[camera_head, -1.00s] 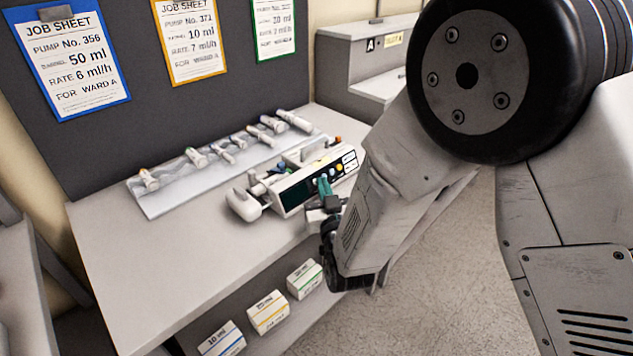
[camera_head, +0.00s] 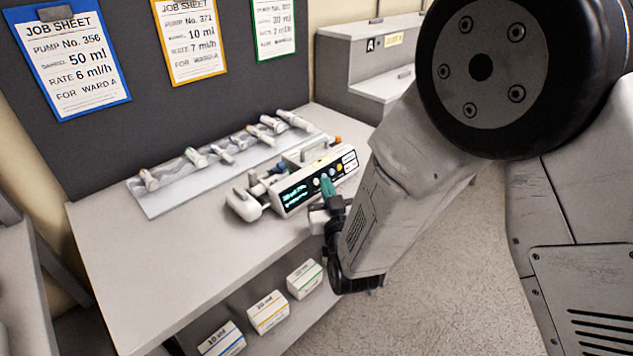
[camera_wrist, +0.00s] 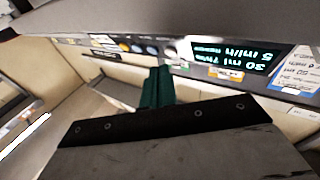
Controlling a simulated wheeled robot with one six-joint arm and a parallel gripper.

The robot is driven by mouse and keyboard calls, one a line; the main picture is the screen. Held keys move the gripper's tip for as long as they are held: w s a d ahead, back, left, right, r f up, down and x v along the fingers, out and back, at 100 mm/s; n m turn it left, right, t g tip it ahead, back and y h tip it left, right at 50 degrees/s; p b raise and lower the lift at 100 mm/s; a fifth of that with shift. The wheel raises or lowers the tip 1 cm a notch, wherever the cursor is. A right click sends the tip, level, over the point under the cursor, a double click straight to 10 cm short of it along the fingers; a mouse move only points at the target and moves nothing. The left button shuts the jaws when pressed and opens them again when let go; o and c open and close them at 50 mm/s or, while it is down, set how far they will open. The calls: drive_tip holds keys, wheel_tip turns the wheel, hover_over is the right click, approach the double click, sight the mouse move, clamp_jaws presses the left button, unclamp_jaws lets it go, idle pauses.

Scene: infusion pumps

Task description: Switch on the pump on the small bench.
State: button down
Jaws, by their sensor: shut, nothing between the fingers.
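The pump (camera_head: 300,187) is a white box with a dark front panel, lying on the small bench (camera_head: 130,255). Its display (camera_head: 294,196) is lit with cyan text. In the wrist view the display (camera_wrist: 235,55) also glows and appears upside down, reading about 30 ml and 5 ml/h. My gripper (camera_head: 328,186) has green fingers, shut and empty, just in front of the pump's row of buttons. In the wrist view the fingers (camera_wrist: 156,86) point toward the panel, below the buttons (camera_wrist: 140,47). I cannot tell whether the fingertips touch the panel.
Small labelled boxes (camera_head: 267,312) stand on the shelf below. Job sheets (camera_head: 72,62) hang on the dark back board. Another grey bench (camera_head: 365,60) stands at the back right. The bench's front left is clear.

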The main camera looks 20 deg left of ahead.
drive_tip(key=d, duration=0.1)
drive_tip(key=s+d+r, duration=0.1)
drive_tip(key=d+r, duration=0.1)
drive_tip(key=d, duration=0.1)
drive_tip(key=shift+s+d, duration=0.1)
drive_tip(key=shift+s, duration=0.25)
idle(1.0)
